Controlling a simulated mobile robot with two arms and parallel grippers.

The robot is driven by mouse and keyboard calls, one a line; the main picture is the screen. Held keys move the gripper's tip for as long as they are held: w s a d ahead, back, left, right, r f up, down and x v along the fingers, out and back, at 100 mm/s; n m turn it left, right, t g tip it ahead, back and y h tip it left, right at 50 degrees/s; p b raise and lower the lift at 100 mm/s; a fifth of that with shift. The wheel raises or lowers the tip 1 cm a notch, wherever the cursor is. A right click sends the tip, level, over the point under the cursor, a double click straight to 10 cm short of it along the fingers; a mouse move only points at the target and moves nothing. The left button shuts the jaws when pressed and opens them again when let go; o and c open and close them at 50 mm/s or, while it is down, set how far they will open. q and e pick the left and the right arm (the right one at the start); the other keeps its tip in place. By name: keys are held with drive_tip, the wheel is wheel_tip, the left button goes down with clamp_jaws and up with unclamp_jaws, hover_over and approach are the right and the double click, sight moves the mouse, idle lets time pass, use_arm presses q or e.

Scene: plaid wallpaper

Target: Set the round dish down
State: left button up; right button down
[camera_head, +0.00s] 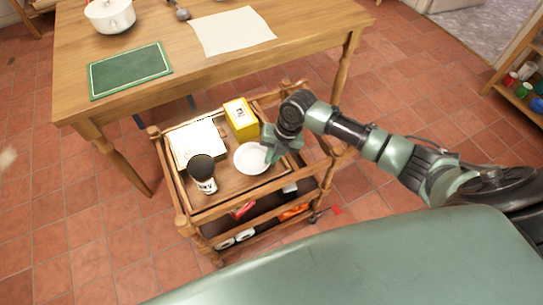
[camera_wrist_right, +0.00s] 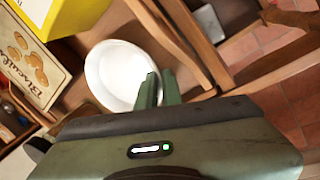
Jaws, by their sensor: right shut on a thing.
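The round dish (camera_head: 250,159) is white and shallow, and shows over the top tray of a wooden cart (camera_head: 228,200). It also shows in the right wrist view (camera_wrist_right: 112,72). My right gripper (camera_head: 270,145) is shut on the right part of the dish's rim. In the right wrist view its two green fingers (camera_wrist_right: 158,92) are close together at the edge of the dish. The dish looks about level. I cannot tell whether its underside touches the tray. My left gripper is not in view.
On the cart's top, a yellow box (camera_head: 241,119) stands behind the dish, a white box (camera_head: 198,143) lies left, and a black-topped jar (camera_head: 203,174) stands front left. A wooden table (camera_head: 180,60) behind holds a white pot (camera_head: 110,14), a green mat (camera_head: 130,70) and a pale sheet (camera_head: 232,31).

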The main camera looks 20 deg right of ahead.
drive_tip(key=c, duration=1.6)
unclamp_jaws()
drive_tip(key=v, duration=1.2)
drive_tip(key=shift+r, duration=0.1)
drive_tip(key=shift+a, duration=0.1)
